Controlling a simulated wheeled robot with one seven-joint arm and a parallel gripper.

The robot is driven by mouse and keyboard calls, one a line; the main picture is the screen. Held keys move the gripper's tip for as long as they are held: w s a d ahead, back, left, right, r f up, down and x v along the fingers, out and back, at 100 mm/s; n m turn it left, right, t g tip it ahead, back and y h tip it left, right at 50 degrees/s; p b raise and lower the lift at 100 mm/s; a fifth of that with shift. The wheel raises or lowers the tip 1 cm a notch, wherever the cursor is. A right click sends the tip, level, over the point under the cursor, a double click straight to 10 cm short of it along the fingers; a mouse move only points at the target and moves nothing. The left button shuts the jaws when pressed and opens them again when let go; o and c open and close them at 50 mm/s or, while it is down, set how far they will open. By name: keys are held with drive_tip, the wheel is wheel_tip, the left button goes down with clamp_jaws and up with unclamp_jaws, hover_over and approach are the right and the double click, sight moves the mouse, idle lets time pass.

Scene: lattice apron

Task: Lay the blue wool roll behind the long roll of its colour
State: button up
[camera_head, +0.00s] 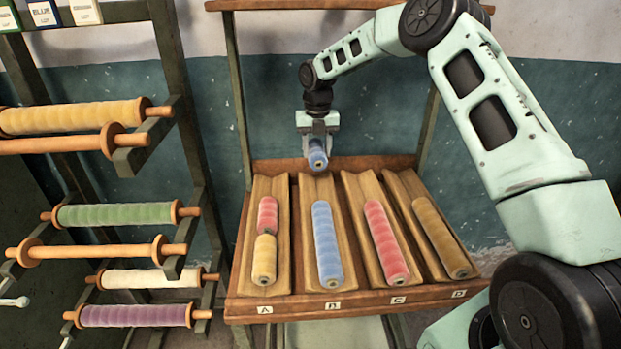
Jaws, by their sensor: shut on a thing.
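My gripper (318,128) is shut on the short blue wool roll (317,156). It holds the roll over the back end of trough B, above and behind the long blue roll. The long blue roll (327,245) lies in trough B (322,188) of the wooden rack, toward its front. The back part of trough B shows bare wood. Whether the held roll touches the trough cannot be told from this view.
Trough A holds a short red roll (267,215) behind a short yellow roll (264,260). Trough C holds a long red roll (386,241), trough D a long brownish-yellow roll (441,238). A shelf (177,120) with several spools stands at left. Dark posts flank the rack.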

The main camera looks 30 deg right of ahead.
wheel_tip(320, 180, down, 9)
drive_tip(key=p, duration=0.2)
drive_tip(key=shift+s+r+p, duration=0.1)
drive_tip(key=shift+r+p, duration=0.05)
drive_tip(key=shift+p, duration=0.25)
drive_tip(key=shift+f, duration=0.3)
drive_tip(key=shift+f+b, duration=0.25)
drive_tip(key=shift+b, duration=0.05)
drive_tip(key=o, duration=1)
drive_tip(key=shift+o, duration=0.2)
